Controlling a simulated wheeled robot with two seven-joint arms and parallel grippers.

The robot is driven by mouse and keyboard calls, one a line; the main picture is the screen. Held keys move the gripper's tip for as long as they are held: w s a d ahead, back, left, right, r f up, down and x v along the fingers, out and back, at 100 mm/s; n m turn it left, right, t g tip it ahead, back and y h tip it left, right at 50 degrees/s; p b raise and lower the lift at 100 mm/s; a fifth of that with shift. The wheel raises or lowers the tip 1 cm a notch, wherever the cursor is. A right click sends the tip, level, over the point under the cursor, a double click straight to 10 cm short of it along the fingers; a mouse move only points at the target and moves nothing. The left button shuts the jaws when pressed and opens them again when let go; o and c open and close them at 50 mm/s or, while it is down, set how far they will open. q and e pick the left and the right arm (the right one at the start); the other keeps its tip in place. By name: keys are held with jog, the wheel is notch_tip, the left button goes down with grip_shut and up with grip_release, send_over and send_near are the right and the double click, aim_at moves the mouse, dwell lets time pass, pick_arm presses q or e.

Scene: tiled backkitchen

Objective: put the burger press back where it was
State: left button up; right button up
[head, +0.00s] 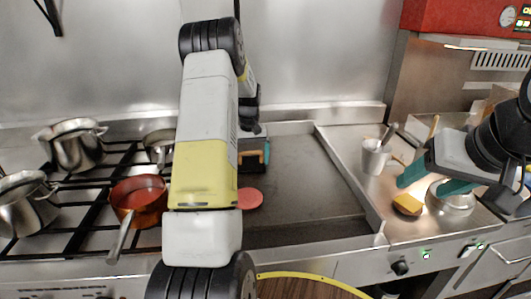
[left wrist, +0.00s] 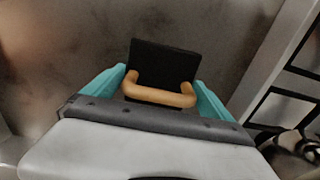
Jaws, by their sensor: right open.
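The burger press is a black plate with a wooden handle. In the left wrist view the press (left wrist: 165,68) lies between the teal fingers of my left gripper (left wrist: 160,88), which sit close against both ends of the handle. In the head view my left arm hides much of my left gripper (head: 255,156) and the press (head: 250,161), which are over the far left part of the griddle (head: 310,190). Whether the press touches the griddle is unclear.
A pink patty (head: 250,198) lies on the griddle, nearer than the press. A copper pan (head: 138,197) and steel pots (head: 74,148) stand on the left stove.

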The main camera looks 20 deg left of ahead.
pick_arm(q)
jog(key=shift+r, duration=0.1)
notch_tip(320, 180, up, 12)
jog(key=shift+f, duration=0.1)
jog(key=s+d+r+m+t+h, duration=0.1)
jog(key=s+d+r+t, duration=0.1)
jog(key=s+d+r, duration=0.4)
jog(key=s+d+r+m+t, duration=0.1)
jog(key=s+d+r+m, duration=0.1)
jog(key=s+d+r, duration=0.4)
jog(key=s+d+m+t, duration=0.1)
jog(key=s+d, duration=0.1)
jog(key=s, duration=0.8)
jog(key=s+d+m+t+h, duration=0.1)
jog(key=s+d+t, duration=0.1)
jog(key=s, duration=0.8)
jog(key=shift+d+f+m, duration=0.2)
jog(key=shift+d+m, duration=0.2)
jog(key=shift+d, duration=0.15)
